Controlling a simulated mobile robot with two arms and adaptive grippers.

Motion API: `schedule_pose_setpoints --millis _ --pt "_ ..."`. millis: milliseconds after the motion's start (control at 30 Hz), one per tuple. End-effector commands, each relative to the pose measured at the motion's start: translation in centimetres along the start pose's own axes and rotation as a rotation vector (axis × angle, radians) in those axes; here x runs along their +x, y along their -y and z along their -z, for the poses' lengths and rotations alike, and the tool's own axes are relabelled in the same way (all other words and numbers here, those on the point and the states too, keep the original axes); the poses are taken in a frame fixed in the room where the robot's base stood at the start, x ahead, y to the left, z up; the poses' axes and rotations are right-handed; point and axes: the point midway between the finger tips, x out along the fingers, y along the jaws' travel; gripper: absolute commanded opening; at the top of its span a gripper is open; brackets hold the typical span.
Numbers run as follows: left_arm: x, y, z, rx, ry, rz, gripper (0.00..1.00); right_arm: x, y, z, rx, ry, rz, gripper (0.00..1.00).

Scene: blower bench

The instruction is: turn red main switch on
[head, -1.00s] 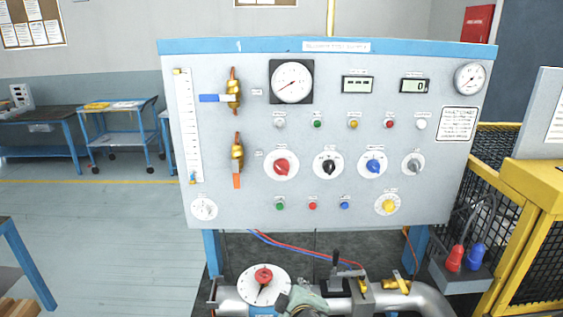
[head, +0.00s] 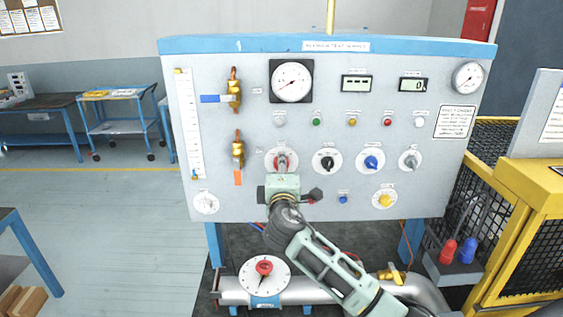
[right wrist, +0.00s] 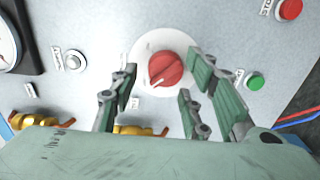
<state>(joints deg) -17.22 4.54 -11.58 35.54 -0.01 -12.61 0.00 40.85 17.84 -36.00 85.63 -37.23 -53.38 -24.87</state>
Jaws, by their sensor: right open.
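The red main switch (head: 282,160) is a round red knob on a white dial plate, on the left of the panel's row of rotary knobs. My right gripper (head: 281,167) is in front of it and partly hides it in the head view. In the right wrist view the red knob (right wrist: 167,68) shows a pale pointer line towards the lower left of the picture. The open fingers (right wrist: 163,80) stand on either side of the knob's lower part in that view. Whether they touch it I cannot tell. My left gripper is not in view.
Black (head: 327,162), blue (head: 371,162) and grey (head: 410,161) knobs are to the right. A brass valve with an orange handle (head: 238,178) is close on the left. A pipe with a red-knobbed dial (head: 264,267) runs below the panel.

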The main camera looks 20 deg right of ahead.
Motion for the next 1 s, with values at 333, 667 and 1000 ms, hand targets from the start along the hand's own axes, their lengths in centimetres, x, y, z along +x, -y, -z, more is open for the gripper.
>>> schedule_pose_setpoints --millis 333,667,1000 --pt "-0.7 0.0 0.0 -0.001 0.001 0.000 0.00 1.8 0.0 0.1 0.001 -0.001 0.001 0.43" --pt "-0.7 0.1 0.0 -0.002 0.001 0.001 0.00 1.8 0.1 0.1 0.001 -0.001 0.001 0.32" --pt "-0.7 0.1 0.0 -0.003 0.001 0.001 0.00 1.9 -0.1 0.0 0.002 -0.001 -0.002 0.03"
